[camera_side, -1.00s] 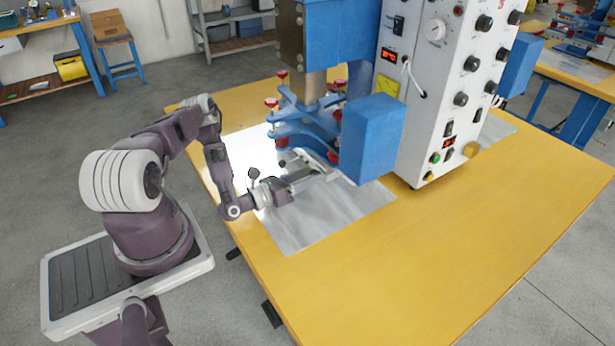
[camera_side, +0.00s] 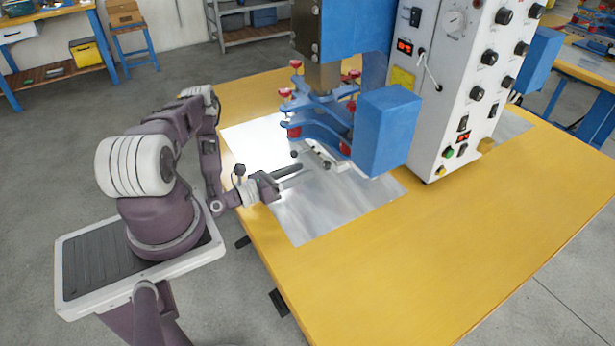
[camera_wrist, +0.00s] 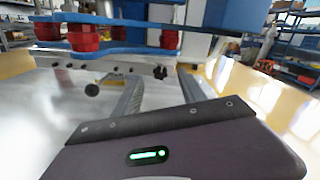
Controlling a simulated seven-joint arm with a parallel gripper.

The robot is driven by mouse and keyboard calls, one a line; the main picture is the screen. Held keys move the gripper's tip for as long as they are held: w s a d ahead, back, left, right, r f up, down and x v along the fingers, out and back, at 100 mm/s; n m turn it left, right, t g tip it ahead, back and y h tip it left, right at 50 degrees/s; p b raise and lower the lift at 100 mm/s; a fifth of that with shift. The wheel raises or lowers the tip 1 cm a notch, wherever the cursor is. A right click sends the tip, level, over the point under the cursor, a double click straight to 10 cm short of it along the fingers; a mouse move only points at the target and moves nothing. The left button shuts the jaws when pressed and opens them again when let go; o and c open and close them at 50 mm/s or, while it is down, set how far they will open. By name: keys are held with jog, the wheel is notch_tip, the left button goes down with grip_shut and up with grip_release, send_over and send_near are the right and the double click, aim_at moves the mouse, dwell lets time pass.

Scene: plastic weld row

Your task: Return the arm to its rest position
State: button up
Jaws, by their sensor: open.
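My gripper (camera_side: 291,180) is over the left part of the silver metal sheet (camera_side: 310,225), low above it. It points toward the blue clamp press (camera_side: 322,112) with red-tipped feet, and stands apart from it. In the wrist view, the two grey fingers of my gripper (camera_wrist: 160,82) are spread with nothing between them. Ahead of them is a pale metal bar (camera_wrist: 120,62) with small dark knobs, below the red feet (camera_wrist: 85,38) of the press.
The white control cabinet (camera_side: 455,85) and a blue box (camera_side: 385,130) stand right of the press on the yellow table (camera_side: 440,240). The table's front is clear. A workbench and shelf (camera_side: 245,25) stand far behind.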

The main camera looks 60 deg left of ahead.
jog(key=w+d+r+m+t+h, duration=0.1)
jog(key=w+d+r+m+h, duration=0.15)
jog(key=r+m, duration=0.45)
jog(key=w+d+r+m+t+h, duration=0.1)
jog(key=w+r+m+h, duration=0.2)
jog(key=r, duration=0.9)
jog(key=w+d+r+m+t+h, duration=0.1)
jog(key=r+m+t+h, duration=0.15)
jog(key=r+m, duration=0.5)
jog(key=s+d+r+m+g+h, duration=0.1)
jog(key=d+r+m+g+h, duration=0.35)
jog(key=d+g, duration=0.2)
jog(key=s+d+r+m+g+h, duration=0.2)
jog(key=d+r+m+g+h, duration=0.3)
jog(key=d, duration=0.3)
jog(key=s+d+m+g+y, duration=0.1)
jog(key=s+d+m+g, duration=0.6)
jog(key=s+d+g, duration=0.35)
jog(key=s+d+f+m+g+y, duration=0.2)
jog(key=s+f+m+g+y, duration=0.15)
jog(key=s+y, duration=0.65)
jog(key=s+a+r+m+t+y, duration=0.2)
jog(key=a+t+y, duration=0.4)
jog(key=a+t, duration=0.2)
jog(key=shift+s+a, duration=0.2)
jog(key=shift+a, duration=0.55)
